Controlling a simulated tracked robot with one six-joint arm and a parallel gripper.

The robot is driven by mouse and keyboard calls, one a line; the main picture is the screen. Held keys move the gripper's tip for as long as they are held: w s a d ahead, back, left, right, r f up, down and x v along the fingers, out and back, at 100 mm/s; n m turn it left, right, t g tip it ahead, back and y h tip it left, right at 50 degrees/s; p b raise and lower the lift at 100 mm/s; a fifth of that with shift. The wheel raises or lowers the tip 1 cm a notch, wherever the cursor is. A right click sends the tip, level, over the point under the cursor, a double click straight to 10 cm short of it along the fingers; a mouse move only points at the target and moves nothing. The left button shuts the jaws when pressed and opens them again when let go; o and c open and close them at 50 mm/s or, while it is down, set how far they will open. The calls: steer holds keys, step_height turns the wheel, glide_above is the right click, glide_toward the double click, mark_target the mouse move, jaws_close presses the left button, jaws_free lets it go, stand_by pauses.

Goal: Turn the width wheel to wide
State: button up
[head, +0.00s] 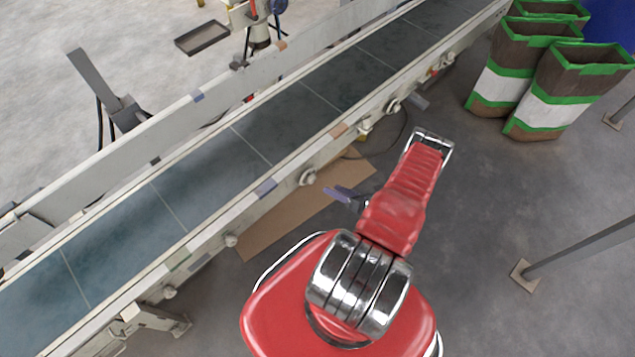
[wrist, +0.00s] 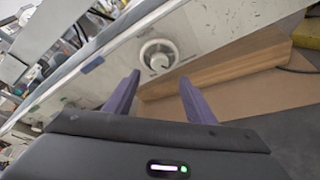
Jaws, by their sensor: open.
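A round pale knob (wrist: 158,57) with a dark ring sits on the side rail of the conveyor in the wrist view. It has marks around it, too small to read, so I cannot tell its setting or whether it is the width wheel. It is likely the knob (head: 307,178) on the near rail in the head view. My gripper (wrist: 160,82) has two purple fingers, apart and empty, with the knob beyond and between their tips. In the head view my gripper (head: 338,194) is right of and slightly below that knob, not visibly touching it.
The conveyor belt (head: 205,170) runs diagonally, with other knobs (head: 230,240) along its near rail. A brown board (head: 290,222) lies below the rail. Several brown, white and green bags (head: 545,90) stand at upper right. A post foot (head: 524,276) is at right. Grey floor between is clear.

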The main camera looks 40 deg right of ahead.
mark_target(314, 181)
steer(key=x, duration=1)
steer(key=shift+s, duration=0.1)
steer(key=c, duration=1)
steer(key=shift+c, duration=0.2)
